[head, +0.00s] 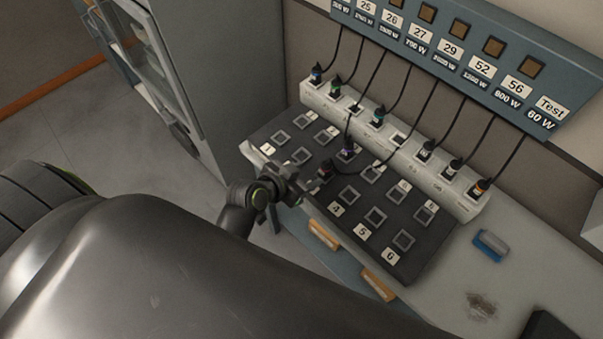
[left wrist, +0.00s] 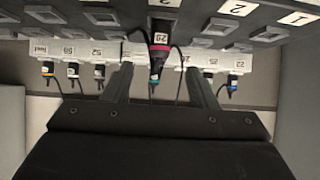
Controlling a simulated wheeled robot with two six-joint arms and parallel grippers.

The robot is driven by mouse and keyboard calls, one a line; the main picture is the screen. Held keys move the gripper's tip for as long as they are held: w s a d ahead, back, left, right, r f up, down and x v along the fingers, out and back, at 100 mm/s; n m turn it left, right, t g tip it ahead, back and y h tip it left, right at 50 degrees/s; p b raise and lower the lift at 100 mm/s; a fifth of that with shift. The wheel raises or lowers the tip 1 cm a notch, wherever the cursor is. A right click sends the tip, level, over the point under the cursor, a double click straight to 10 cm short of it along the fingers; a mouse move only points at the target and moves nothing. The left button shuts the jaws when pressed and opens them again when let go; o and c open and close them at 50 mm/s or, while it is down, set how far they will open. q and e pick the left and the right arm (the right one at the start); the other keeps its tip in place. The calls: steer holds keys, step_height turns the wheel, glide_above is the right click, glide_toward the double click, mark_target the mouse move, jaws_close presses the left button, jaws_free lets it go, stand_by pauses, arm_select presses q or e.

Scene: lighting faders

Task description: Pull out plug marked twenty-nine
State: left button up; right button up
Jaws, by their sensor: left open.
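The plug marked 29 (left wrist: 157,62) is a dark plug with a magenta ring and a white "29" label, in the middle of the left wrist view. In the head view, a dark plug with a reddish ring (head: 325,169) on the dark socket panel (head: 305,152) appears to be the same one; its label is unreadable there. My left gripper (head: 302,181) is open beside it. In the left wrist view the two fingers (left wrist: 156,84) stand apart on either side of the plug, with gaps visible. My right gripper is in neither view.
A white socket strip (head: 405,145) holding several cabled plugs runs behind the panel. Another plug (head: 347,152) stands in the panel close by. Cables hang from the blue labelled board (head: 480,60). A blue-and-grey block (head: 491,245) lies on the counter at right.

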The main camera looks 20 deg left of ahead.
mark_target(323, 166)
arm_select(q)
steer(key=b+x, duration=0.3)
steer(key=x, duration=0.4)
steer(key=shift+f+b, duration=0.15)
steer(key=shift+b, duration=0.25)
steer(key=shift+w+d+f, duration=0.15)
steer(key=shift+w+f, duration=0.2)
steer(key=shift+w, duration=0.1)
steer(key=c, duration=1)
steer(key=shift+r, duration=0.1)
steer(key=shift+c, duration=0.2)
steer(key=shift+w+r, duration=0.1)
steer(key=shift+r, duration=0.05)
steer(key=shift+r+p, duration=0.4)
steer(key=shift+p, duration=0.05)
steer(key=shift+r+p, duration=1.85)
steer(key=shift+p, duration=0.15)
